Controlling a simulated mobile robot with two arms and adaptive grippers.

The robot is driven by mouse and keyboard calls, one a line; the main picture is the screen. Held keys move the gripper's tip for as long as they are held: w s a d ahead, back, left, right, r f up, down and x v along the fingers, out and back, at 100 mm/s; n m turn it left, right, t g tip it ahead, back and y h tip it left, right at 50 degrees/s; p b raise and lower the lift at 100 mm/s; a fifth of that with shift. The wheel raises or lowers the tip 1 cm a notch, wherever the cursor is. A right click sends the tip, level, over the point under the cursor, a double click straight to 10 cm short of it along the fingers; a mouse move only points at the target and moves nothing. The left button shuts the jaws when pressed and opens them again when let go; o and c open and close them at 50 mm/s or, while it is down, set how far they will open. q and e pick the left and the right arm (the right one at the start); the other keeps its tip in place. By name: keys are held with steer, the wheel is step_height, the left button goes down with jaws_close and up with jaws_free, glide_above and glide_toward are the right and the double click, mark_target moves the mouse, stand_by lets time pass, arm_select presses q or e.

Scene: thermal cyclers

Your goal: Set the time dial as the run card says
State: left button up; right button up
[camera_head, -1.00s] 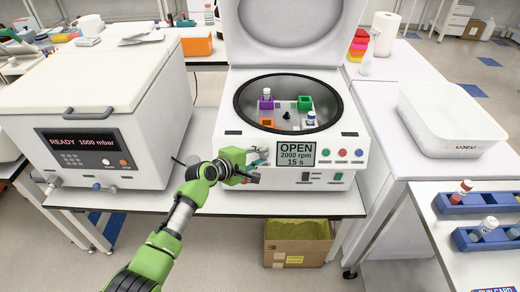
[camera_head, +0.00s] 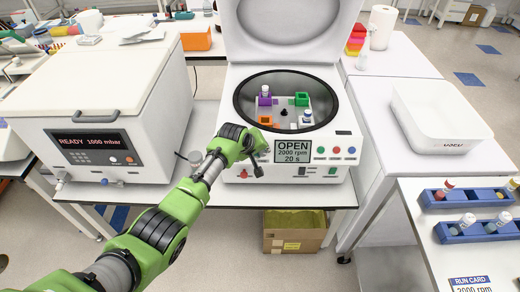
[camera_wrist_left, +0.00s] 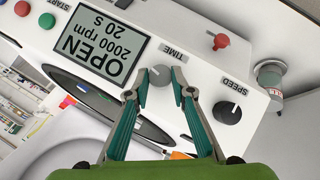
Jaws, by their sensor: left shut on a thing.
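The grey TIME dial (camera_wrist_left: 160,76) is on the centrifuge's (camera_head: 340,110) front panel. My left gripper (camera_wrist_left: 161,85) is shut on this dial, with one fingertip on each side of it. In the head view my left arm hides the dial. The display (camera_head: 293,151) reads OPEN, 2000 rpm, 20 s; it shows upside down in the left wrist view (camera_wrist_left: 100,45). The dark SPEED dial (camera_wrist_left: 227,112) is beside the TIME dial, apart from the fingers. The run card (camera_head: 469,283) reads 2000 rpm; its lower part is cut off by the picture edge. My right gripper is not in view.
The centrifuge lid (camera_head: 290,28) stands open, with coloured holders and tubes inside. A red button (camera_wrist_left: 221,41) is near the dials. A white instrument reading READY 1000 mbar (camera_head: 85,142) stands at left. Tube racks (camera_head: 470,231) lie at right. A cardboard box (camera_head: 292,232) is on the floor.

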arm_select(q)
steer(key=shift+d+m+y, duration=0.2)
steer(key=shift+m+y, duration=0.7)
steer(key=shift+m, duration=0.1)
steer(key=o, duration=1.1)
steer(key=shift+r, duration=0.15)
steer(key=v, duration=1.1)
steer(key=shift+r, duration=0.4)
